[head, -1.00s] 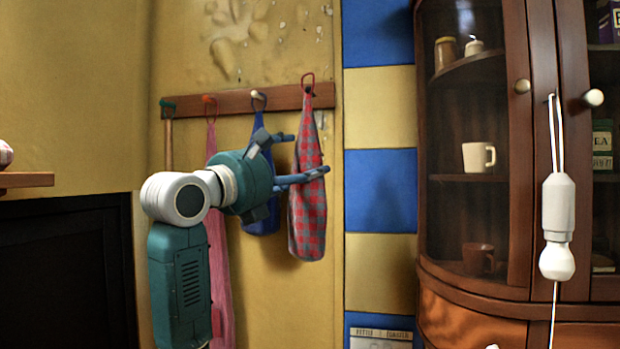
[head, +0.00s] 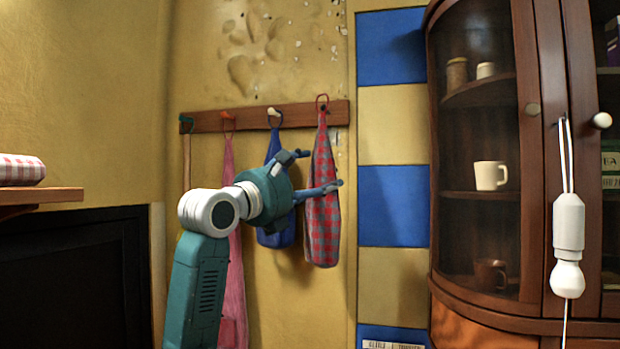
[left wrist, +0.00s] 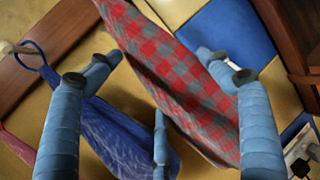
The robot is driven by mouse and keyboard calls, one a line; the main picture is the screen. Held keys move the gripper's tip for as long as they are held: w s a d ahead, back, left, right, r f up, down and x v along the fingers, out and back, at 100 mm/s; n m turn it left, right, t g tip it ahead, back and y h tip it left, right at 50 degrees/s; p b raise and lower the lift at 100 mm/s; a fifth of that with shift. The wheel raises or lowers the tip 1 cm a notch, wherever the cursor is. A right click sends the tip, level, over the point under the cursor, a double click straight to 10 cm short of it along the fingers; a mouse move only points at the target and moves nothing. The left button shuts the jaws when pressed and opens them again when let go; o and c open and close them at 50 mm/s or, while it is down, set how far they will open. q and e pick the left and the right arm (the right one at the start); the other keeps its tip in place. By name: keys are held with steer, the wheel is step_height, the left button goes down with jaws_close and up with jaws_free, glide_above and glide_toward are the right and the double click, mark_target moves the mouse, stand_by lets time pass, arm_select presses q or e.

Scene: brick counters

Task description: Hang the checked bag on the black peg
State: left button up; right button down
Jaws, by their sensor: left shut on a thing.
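The red and grey checked bag (head: 323,215) hangs long and nearly upright at the right end of the rack. Its red loop (head: 322,97) is in front of the black peg (head: 323,108), which shows only as a small dark spot; I cannot tell if the loop is around it. My left gripper (head: 321,168) is shut on the bag below its neck, with fingers on both sides. In the left wrist view the bag (left wrist: 180,75) runs between the blue fingers (left wrist: 160,58); its loop is out of that view. My right gripper is not in view.
A blue bag (head: 275,235) hangs on the white peg (head: 273,113), close behind my left gripper. A pink cloth (head: 232,290) hangs from the orange peg (head: 229,116). A glass-door cabinet (head: 485,240) stands at the right. A shelf (head: 45,197) juts in at the left.

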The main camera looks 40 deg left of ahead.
arm_select(q)
steer(key=shift+w+a, duration=0.3)
steer(key=shift+w, duration=0.25)
steer(key=shift+w+a, duration=0.1)
steer(key=shift+w, duration=0.05)
steer(key=shift+w+a+p, duration=0.25)
steer(key=shift+w+p, duration=0.1)
steer(key=shift+p, duration=0.05)
steer(key=shift+w+a+f+p, duration=0.1)
steer(key=shift+w+a+p, duration=0.25)
steer(key=shift+w, duration=0.4)
steer(key=shift+w+a+f, duration=0.3)
steer(key=shift+w+f, duration=0.25)
steer(key=shift+f, duration=0.05)
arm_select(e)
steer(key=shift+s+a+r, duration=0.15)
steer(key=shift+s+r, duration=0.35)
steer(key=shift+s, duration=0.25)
arm_select(q)
steer(key=o, duration=1.2)
steer(key=shift+o, duration=0.3)
